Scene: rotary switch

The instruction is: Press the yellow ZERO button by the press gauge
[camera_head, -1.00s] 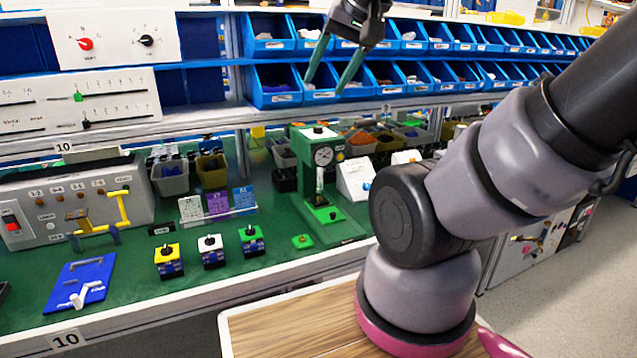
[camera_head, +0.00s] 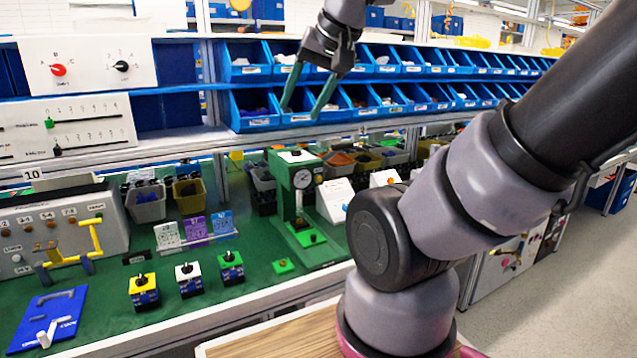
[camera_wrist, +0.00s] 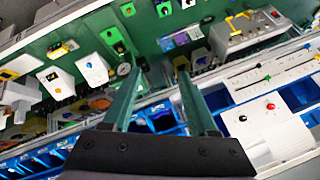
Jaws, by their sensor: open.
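The green press (camera_head: 283,190) stands upright on the green bench, with a round white dial gauge (camera_head: 304,178) near its top. A small pale-yellow spot shows just right of the dial; it is too small to tell if it is the ZERO button. My gripper (camera_head: 304,110) is open and empty, fingers pointing down, high above the press in the picture, in front of the blue bins. In the wrist view, my open fingers (camera_wrist: 162,75) have nothing between them. The gauge (camera_wrist: 124,69) shows there just left of the left fingertip.
White boxes (camera_head: 335,200) stand right of the press. Yellow, white and green switch blocks (camera_head: 188,279) sit at the bench front. Blue bins (camera_head: 250,110) fill the shelves above. The shelf edge (camera_head: 180,146) overhangs the bench. A grey control box (camera_head: 110,240) is at left.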

